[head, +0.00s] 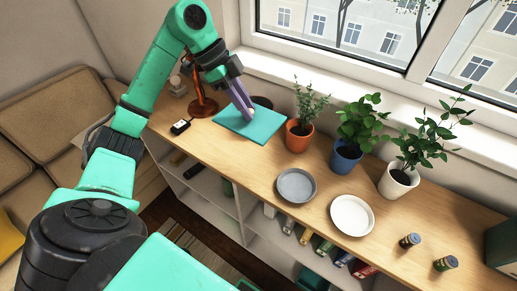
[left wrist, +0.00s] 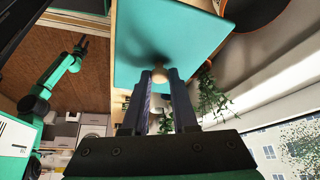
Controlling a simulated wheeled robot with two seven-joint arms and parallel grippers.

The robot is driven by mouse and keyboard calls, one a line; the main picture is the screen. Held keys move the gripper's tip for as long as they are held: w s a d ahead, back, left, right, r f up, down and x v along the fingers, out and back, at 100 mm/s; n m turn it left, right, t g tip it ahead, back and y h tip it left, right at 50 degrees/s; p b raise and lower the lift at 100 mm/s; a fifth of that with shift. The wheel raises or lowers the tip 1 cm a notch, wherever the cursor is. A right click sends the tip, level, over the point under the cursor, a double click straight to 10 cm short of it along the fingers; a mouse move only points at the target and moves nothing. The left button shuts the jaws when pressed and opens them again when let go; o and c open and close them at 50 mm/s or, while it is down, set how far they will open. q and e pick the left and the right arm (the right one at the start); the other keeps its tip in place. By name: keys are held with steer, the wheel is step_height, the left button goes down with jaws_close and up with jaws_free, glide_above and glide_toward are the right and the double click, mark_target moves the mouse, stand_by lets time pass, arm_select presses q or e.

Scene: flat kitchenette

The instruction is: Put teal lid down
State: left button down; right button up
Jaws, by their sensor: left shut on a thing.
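The teal lid (head: 262,128) is a flat square plate with a small light wooden knob (left wrist: 160,73). My left gripper (head: 249,112) points down at it from above, shut on the knob, which shows between the fingertips in the left wrist view (left wrist: 160,78). The lid looks about level over the wooden shelf top, near its back left; I cannot tell whether it touches the top. My right gripper (left wrist: 82,43) shows small in the left wrist view, away from the shelf; its jaws are too small to judge.
On the shelf top (head: 240,163), a copper lamp (head: 203,106) and a small black box (head: 181,126) stand left of the lid. A dark round vessel (head: 263,102) is behind it, and a potted plant (head: 298,138) to its right. Plates (head: 296,186) lie farther right.

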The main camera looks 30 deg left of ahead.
arm_select(q)
step_height(320, 180, down, 16)
steer(key=shift+r+p, duration=0.1)
steer(key=shift+p, duration=0.45)
steer(key=c, duration=0.7)
jaws_free()
